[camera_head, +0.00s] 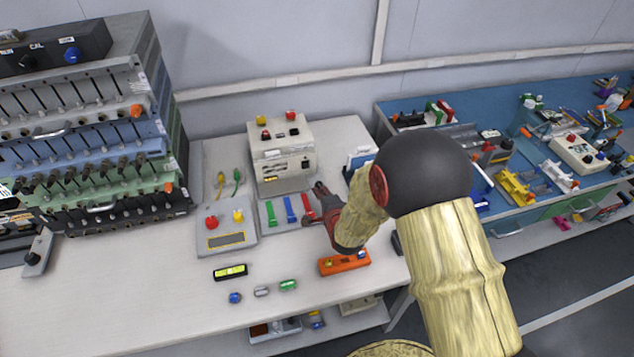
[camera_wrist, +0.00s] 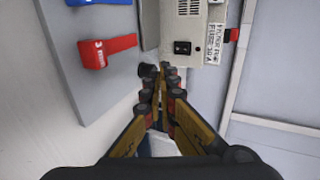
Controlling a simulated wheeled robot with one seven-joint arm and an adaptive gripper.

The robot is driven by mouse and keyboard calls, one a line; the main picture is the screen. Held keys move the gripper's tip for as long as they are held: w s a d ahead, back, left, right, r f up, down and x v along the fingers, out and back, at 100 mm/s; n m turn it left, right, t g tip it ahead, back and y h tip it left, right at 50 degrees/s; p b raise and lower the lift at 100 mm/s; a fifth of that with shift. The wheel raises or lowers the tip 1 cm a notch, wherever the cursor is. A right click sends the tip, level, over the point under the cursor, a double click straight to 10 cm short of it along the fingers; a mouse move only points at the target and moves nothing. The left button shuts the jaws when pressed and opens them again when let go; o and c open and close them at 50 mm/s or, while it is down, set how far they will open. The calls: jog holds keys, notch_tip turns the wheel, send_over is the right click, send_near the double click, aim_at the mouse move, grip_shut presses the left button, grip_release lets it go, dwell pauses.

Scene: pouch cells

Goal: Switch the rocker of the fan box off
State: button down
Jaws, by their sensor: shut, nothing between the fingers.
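The fan box, a cream box (camera_head: 270,150), stands at the back of the bench. Its face also shows at the top of the wrist view (camera_wrist: 198,28), with a vent, a printed label and a black rocker (camera_wrist: 182,47). I cannot tell which way the rocker is tipped. My gripper (camera_head: 319,188) is shut and empty, in front of the box's lower right side. In the wrist view its fingertips (camera_wrist: 160,70) are together, just below and left of the rocker. They appear apart from it, though contact with the face is hard to judge.
A grey plate with green, blue and red tabs (camera_wrist: 108,50) lies beside the gripper. A grey panel with red and yellow knobs (camera_head: 226,226) is left of it. An orange block (camera_head: 340,264) lies in front. A rack (camera_head: 90,130) fills the left; the bench's front left is clear.

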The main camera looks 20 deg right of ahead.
jog(key=shift+s+r, duration=0.15)
jog(key=shift+s, duration=0.8)
